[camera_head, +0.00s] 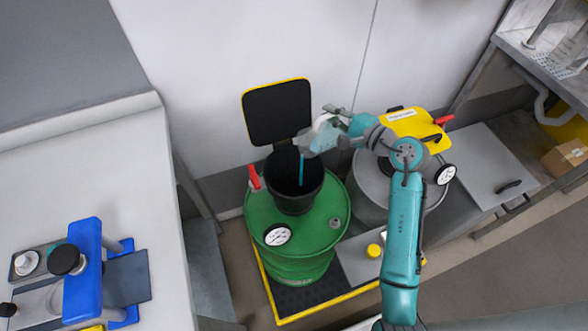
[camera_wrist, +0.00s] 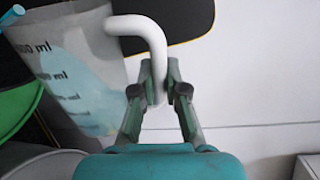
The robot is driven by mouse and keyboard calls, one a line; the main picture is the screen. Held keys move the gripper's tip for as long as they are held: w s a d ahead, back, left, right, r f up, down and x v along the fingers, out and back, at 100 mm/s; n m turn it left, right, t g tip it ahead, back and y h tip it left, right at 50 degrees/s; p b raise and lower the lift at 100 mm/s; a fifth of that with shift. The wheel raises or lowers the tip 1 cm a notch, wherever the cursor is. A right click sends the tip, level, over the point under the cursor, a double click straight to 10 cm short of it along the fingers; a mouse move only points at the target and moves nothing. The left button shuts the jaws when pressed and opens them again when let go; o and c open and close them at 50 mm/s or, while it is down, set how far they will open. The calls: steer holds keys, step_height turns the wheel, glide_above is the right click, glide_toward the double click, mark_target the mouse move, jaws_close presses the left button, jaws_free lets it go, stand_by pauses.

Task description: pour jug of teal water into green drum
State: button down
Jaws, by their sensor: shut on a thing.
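The green drum (camera_head: 318,232) stands with a wide black funnel (camera_head: 295,200) on its top, and the funnel's yellow-edged lid (camera_head: 277,112) is raised. My gripper (camera_head: 343,122) is shut on the white handle of the clear jug (camera_head: 318,138) and holds the jug tilted above the funnel. A thin teal stream (camera_head: 302,170) runs from the jug down into the funnel. In the wrist view my gripper (camera_wrist: 160,88) grips the white handle (camera_wrist: 152,35), and the jug (camera_wrist: 82,65) shows teal water and ml marks.
A grey drum (camera_head: 375,195) with a yellow lid (camera_head: 412,122) stands right of the green one. A red handle (camera_head: 254,177) and a white gauge (camera_head: 278,235) sit on the green drum. A white bench (camera_head: 80,180) with a blue device (camera_head: 86,270) is at left.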

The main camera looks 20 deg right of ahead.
mark_target(322, 119)
steer(key=shift+s+a+n, duration=0.25)
steer(key=shift+a+n, duration=0.05)
steer(key=shift+a, duration=0.35)
steer(key=shift+s+a+n, duration=0.2)
steer(key=shift+a+n, duration=0.1)
steer(key=shift+a, duration=0.3)
steer(key=shift+s+a+r+n+h, duration=0.2)
steer(key=shift+a+r+n+h, duration=0.15)
steer(key=shift+a, duration=0.25)
steer(key=shift+d, duration=0.1)
